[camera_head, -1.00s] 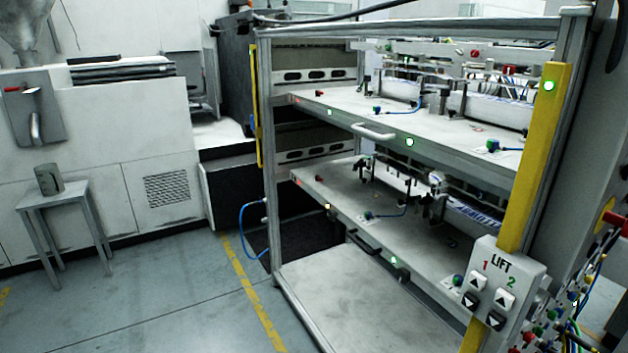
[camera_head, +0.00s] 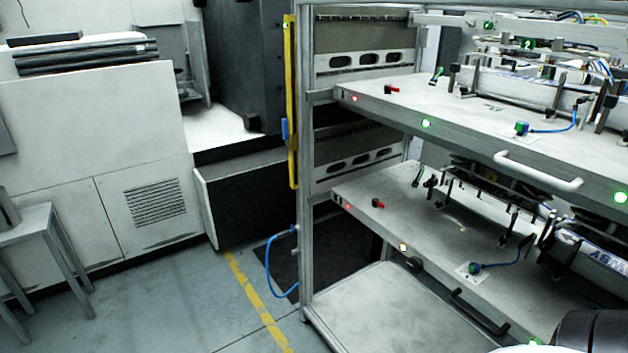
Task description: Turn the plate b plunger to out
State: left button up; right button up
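The rack holds two pull-out plates, an upper plate (camera_head: 440,110) and a lower plate (camera_head: 385,190). No plate letter is readable, so I cannot tell which is plate b. A red-handled fitting (camera_head: 391,89) is on the upper plate's left end, and a similar red one (camera_head: 377,203) is on the lower plate. A dark round knob (camera_head: 412,264) is under the lower plate's front edge. I cannot tell which of these is the plunger or its setting. Neither gripper is in view. A dark rounded part at the bottom right may belong to my arm.
The upper plate has a light handle (camera_head: 537,170), and the lower one a dark handle (camera_head: 478,312). Blue-green knobs with blue hoses stand on both plates. A blue hose (camera_head: 270,272) loops beside the rack post. A small table (camera_head: 35,218) stands left. The floor between is clear.

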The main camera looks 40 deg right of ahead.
aim_at(375, 201)
jog(key=z, duration=0.6)
jog(key=i, duration=1.35)
jog(key=z, duration=1.1)
